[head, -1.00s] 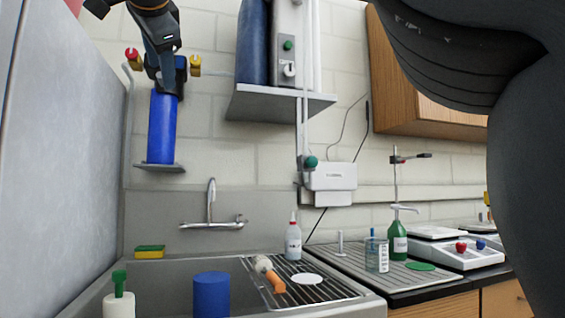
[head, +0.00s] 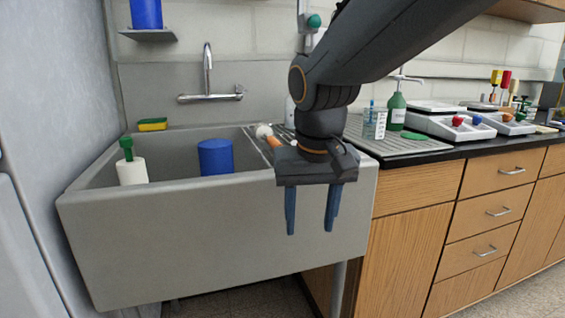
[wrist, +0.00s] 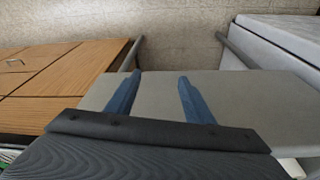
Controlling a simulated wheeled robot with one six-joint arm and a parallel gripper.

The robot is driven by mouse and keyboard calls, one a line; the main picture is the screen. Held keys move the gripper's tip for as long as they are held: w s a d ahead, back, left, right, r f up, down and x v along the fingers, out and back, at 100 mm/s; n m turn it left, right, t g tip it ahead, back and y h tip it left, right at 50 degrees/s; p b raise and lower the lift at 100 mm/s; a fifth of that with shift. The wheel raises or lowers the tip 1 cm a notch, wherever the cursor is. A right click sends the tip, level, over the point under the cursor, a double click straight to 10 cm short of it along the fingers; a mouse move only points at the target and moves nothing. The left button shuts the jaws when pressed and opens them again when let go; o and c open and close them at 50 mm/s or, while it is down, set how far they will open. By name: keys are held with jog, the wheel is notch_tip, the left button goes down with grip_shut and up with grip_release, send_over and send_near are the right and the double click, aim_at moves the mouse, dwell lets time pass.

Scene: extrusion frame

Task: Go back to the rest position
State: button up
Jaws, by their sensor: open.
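My gripper (head: 312,210) hangs in front of the sink's front wall at its right side in the head view, with its fingers pointing down. It is open, and nothing is between its fingers. In the wrist view my gripper (wrist: 158,95) shows two blue fingers spread apart, with the grey sink front beyond them. My arm reaches in from the upper right and covers part of the drainboard.
The grey sink (head: 200,250) holds a blue cylinder (head: 215,157) and a white bottle with a green top (head: 130,168). A wooden cabinet (head: 410,260) stands at the right. A blue cylinder (head: 146,13) sits on a wall shelf (head: 147,35).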

jog(key=s+d+f+n+g, duration=0.1)
jog(key=s+d+f, duration=0.2)
jog(key=s+f, duration=0.25)
jog(key=s+d+f+g, duration=0.2)
jog(key=s+d+f, duration=0.1)
jog(key=s+f, duration=0.3)
jog(key=d+r+m+p, duration=0.2)
jog(key=d+r+p, duration=0.6)
jog(key=p, duration=0.6)
jog(key=shift+s+r, duration=0.3)
jog(key=shift+s, duration=0.05)
